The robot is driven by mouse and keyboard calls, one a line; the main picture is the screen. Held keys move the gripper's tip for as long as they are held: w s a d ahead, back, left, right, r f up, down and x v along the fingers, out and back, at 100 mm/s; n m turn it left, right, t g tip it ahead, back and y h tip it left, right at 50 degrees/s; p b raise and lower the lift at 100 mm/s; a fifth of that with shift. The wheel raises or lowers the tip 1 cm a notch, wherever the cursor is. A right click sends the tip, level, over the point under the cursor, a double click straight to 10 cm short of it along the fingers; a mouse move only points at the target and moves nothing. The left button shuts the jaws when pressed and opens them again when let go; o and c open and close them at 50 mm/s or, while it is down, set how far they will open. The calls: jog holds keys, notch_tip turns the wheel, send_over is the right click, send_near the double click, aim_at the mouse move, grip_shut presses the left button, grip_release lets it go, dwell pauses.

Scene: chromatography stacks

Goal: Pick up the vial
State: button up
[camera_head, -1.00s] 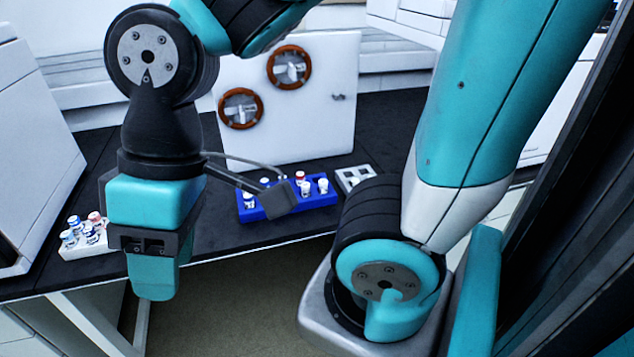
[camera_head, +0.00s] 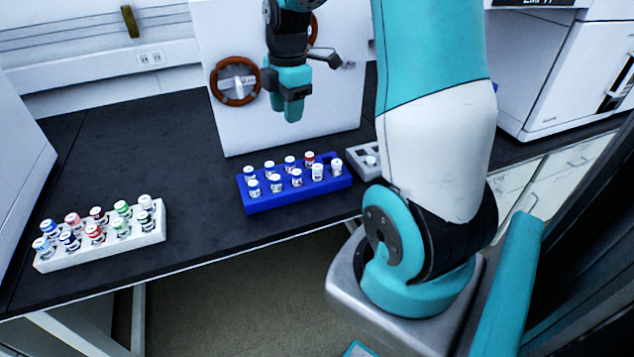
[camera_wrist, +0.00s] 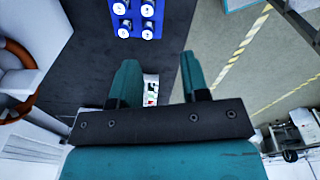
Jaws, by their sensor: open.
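Several small vials stand upright in a blue rack (camera_head: 300,195) on the black bench; most have white caps and one has a red cap (camera_head: 309,158). The frames do not mark out one vial as the task's. A white rack (camera_head: 110,250) at the left holds several vials with coloured caps. My gripper (camera_head: 292,116) is up above the far side of the blue rack, in front of a white panel. In the wrist view my gripper (camera_wrist: 158,75) is open and empty, and the blue rack (camera_wrist: 133,20) with white-capped vials lies ahead of it at the top edge.
White equipment (camera_head: 565,75) stands at the right. The bench (camera_head: 170,150) between the two vial racks is clear.

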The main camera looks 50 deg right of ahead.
jog(key=s+d+f+n, duration=0.2)
jog(key=d+f, duration=0.2)
jog(key=d, duration=0.4)
send_over(318, 166)
jog(key=shift+g+h, duration=0.3)
notch_tip(318, 166, down, 10)
jog(key=shift+a+f, duration=0.1)
jog(key=shift+f, duration=0.15)
jog(key=shift+f+p, duration=0.3)
jog(key=shift+f, duration=2.75)
jog(key=shift+c, duration=0.4)
jog(key=c, duration=0.6)
